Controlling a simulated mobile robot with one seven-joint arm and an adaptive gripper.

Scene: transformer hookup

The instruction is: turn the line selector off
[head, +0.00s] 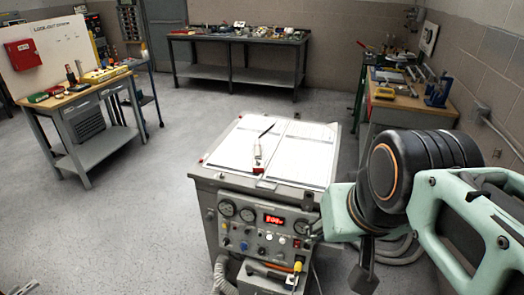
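The grey cabinet's front panel (262,232) stands at the lower middle of the head view. It carries round gauges, a lit red display (274,219), small knobs, lamps and a red button (297,243). Several small knobs sit below the gauges, and I cannot tell which one is the line selector or how it is set. My mint-green arm with a black joint comes in from the right and reaches the panel's right edge.
White sheets and a red-ended tool (258,155) lie on the cabinet top. A yellow-tipped cable (297,267) and grey hoses hang low around it. A bench (395,100) stands at right, a lockout board (55,50) at left, a table (237,75) behind. The left floor is open.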

